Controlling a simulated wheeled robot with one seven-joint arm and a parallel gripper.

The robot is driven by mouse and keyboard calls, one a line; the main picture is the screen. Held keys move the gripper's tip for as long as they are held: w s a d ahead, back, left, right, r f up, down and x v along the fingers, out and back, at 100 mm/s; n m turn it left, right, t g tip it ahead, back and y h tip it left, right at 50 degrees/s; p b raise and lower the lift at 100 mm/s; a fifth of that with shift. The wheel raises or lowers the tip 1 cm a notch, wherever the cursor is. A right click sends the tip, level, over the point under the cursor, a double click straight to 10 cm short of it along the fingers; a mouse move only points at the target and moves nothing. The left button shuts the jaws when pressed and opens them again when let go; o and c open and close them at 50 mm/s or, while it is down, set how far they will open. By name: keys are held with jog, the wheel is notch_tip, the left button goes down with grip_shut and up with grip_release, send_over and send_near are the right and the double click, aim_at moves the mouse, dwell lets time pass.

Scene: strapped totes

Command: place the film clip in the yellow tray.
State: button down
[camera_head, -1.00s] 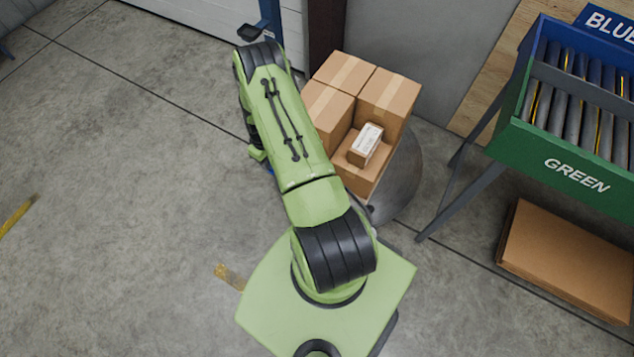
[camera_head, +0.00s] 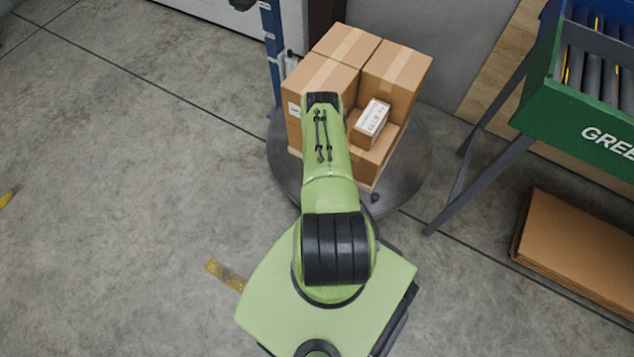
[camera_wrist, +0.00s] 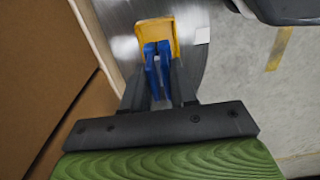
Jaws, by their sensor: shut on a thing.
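In the wrist view my gripper (camera_wrist: 159,84) is shut on a blue film clip (camera_wrist: 151,72) with two prongs between its fingers. A yellow piece (camera_wrist: 157,33) shows at the clip's far end. I cannot tell whether it is the yellow tray behind the clip or part of the clip. No yellow tray is plain in the head view, where my arm hides the gripper and clip in front of the stacked boxes.
Brown cartons (camera_head: 397,75) stand on a round grey turntable (camera_head: 408,172), with a small labelled box (camera_head: 371,121) on a lower one. A blue post (camera_head: 273,50) stands behind. A green roller rack (camera_head: 600,125) and flat cardboard (camera_head: 580,250) are at right.

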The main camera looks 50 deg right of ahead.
notch_tip(320, 180, down, 6)
jog(key=shift+r+b, duration=0.25)
jog(key=shift+b, duration=0.8)
jog(key=shift+r, duration=0.15)
jog(key=c, duration=0.9)
grip_release()
